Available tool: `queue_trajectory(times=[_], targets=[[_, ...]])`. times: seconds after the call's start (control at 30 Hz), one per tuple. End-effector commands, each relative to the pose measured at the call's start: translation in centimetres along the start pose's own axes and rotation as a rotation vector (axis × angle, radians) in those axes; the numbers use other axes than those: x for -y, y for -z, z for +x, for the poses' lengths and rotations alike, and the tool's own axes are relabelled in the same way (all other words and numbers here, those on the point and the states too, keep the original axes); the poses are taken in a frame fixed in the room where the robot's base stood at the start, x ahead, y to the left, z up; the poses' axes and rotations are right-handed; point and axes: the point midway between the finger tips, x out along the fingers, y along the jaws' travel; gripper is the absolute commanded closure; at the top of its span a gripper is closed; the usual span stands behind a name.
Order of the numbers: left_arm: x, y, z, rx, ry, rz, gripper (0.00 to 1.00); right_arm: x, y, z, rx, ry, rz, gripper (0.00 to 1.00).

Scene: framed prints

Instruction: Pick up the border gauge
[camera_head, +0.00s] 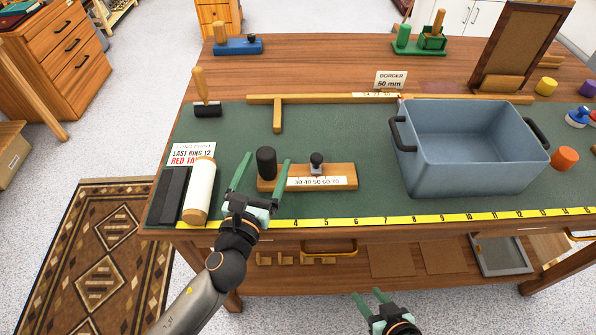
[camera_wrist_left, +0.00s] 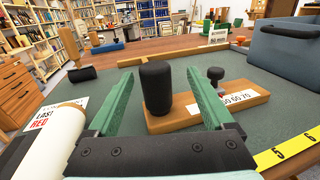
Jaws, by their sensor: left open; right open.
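The border gauge (camera_head: 335,171) is a wooden block with a white number scale, a black upright handle (camera_head: 266,163) at its left end and a small dark knob (camera_head: 317,160). It lies on the green mat. My left gripper (camera_head: 267,160) is open, with green fingers reaching toward the handle. In the left wrist view the handle (camera_wrist_left: 156,88) shows between the two open fingers, and the block (camera_wrist_left: 245,97) extends to the right behind the right finger. I cannot tell whether the fingers touch it. My right gripper (camera_head: 369,294) is open and empty, low in front of the table.
A blue-grey bin (camera_head: 470,160) stands right of the gauge. A white roll (camera_head: 199,190) and dark bars (camera_head: 170,195) lie to the left. A wooden T-square (camera_head: 278,115) lies behind. A yellow ruler strip (camera_head: 370,220) runs along the front edge. A card reads "BORDER 50 mm" (camera_head: 390,80).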

Motion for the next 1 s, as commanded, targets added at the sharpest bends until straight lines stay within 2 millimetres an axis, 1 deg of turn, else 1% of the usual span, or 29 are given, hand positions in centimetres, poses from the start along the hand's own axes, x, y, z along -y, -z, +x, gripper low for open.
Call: queue_trajectory(times=[0.03,0.17,0.23,0.4,0.5,0.6,0.8,0.83,1.0], targets=[[0.0,-0.1,0.6,0.001,0.0,-0.001,0.14,0.0,0.0,0.0,0.0,0.0,0.0,0.5],[0.0,0.0,1.3,0.0,0.001,-0.002,0.14,0.0,0.1,-0.1,0.0,0.0,0.0,0.5],[-0.2,0.0,2.0,0.0,0.0,-0.002,0.14,0.0,0.1,-0.1,0.0,-0.001,-0.001,0.5],[-0.6,0.1,4.6,0.001,0.0,-0.003,0.14,0.0,0.1,-0.1,0.0,-0.001,-0.001,0.5],[-0.6,0.1,5.7,0.0,0.001,-0.002,0.14,-0.1,0.1,-0.1,0.0,-0.001,-0.001,0.5],[-0.6,0.1,6.2,0.0,0.002,-0.003,0.14,-0.1,0.1,-0.1,0.0,-0.001,-0.001,0.5],[-0.6,0.2,6.3,-0.001,0.002,-0.002,0.14,-0.1,0.1,-0.1,0.0,-0.001,-0.001,0.5],[-0.6,0.2,6.3,-0.001,0.002,-0.002,0.15,-0.1,0.1,-0.1,0.0,-0.001,-0.001,0.5],[-0.6,0.2,6.3,-0.001,0.002,-0.002,0.34,0.0,0.1,-0.1,0.0,-0.001,-0.001,0.5]])
